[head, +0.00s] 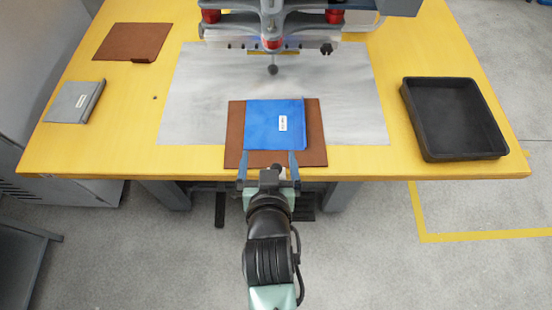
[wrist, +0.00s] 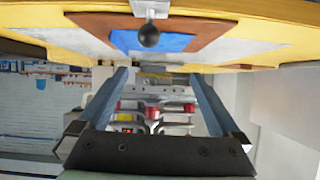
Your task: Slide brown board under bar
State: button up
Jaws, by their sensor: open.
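A brown board (head: 233,150) lies flat at the table's front middle, partly on a grey sheet. A blue piece with a white label (head: 268,128) lies on it and hides much of it. The pale bar (head: 225,42) of the machine spans the back, beyond the board and apart from it. My gripper (head: 267,156) is open and empty at the board's front edge, its fingers spread left and right; contact cannot be told. In the wrist view, the open fingers (wrist: 158,73) show below the brown board (wrist: 212,32) and the blue piece (wrist: 170,42).
A dark ball knob (head: 273,70) hangs before the bar. Another brown piece (head: 133,42) and a grey labelled folder (head: 75,102) lie at left. A black tray (head: 453,155) stands at right. The grey sheet (head: 195,100) is clear between board and bar.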

aim_at(276, 167)
jog(key=shift+s+d+g+p, duration=0.75)
jog(key=shift+s+g+p, duration=0.55)
jog(key=shift+s+p, duration=2)
jog(key=shift+w+r+b+x, duration=0.15)
jog(key=shift+b+x, duration=1.2)
jog(key=shift+x, duration=1)
jog(key=shift+w+r+b+x, duration=0.1)
jog(key=shift+b+x, duration=1.25)
jog(key=shift+x, duration=1.05)
jog(key=shift+d, duration=0.15)
grip_shut()
jog(key=shift+w+d, duration=0.15)
jog(key=shift+w, duration=1.2)
